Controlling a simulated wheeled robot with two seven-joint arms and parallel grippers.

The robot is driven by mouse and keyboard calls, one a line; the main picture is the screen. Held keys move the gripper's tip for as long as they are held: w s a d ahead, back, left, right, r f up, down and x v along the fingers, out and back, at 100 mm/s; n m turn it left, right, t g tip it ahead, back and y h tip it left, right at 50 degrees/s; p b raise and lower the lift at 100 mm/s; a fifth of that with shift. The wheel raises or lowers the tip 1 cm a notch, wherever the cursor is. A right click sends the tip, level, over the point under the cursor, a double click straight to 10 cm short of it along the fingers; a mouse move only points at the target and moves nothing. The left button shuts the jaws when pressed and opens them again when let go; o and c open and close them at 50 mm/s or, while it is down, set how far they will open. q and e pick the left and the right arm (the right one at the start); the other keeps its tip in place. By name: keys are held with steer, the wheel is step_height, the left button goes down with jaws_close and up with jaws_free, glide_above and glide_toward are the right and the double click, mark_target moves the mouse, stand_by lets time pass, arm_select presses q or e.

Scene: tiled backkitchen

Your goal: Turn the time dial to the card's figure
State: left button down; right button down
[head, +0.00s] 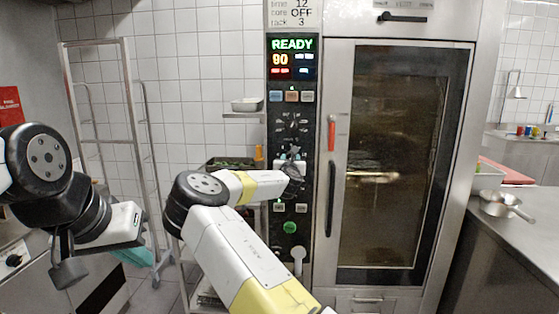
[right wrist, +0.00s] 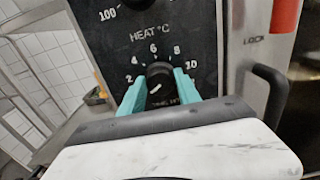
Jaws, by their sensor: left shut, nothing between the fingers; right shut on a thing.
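The card (head: 291,13) at the top of the oven panel reads time 12, core OFF, rack 3. The time dial (right wrist: 159,76) is a dark knob with a white slanted mark, below the HEAT °C lettering, with figures 2, 4, 6, 8 and 10 around it. The teal fingers of my right gripper (right wrist: 159,88) are shut on its two sides. In the head view my right gripper (head: 290,167) is at the panel and mostly hides this dial. My left gripper (head: 134,256) is shut and empty, low at the left, away from the panel.
A heat dial (head: 292,123) sits above the held knob, a green button (head: 290,227) below. The oven door handle (head: 331,198) and red latch (head: 331,133) are just right. A rack trolley (head: 105,125) stands left; a counter (head: 510,232) right.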

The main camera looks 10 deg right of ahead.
steer(key=shift+m, duration=0.3)
steer(key=n, duration=1.6)
steer(key=f+n, duration=0.1)
steer(key=n, duration=0.7)
steer(key=shift+a+n, duration=0.25)
steer(key=shift+n, duration=0.15)
stand_by(1.7)
stand_by(0.4)
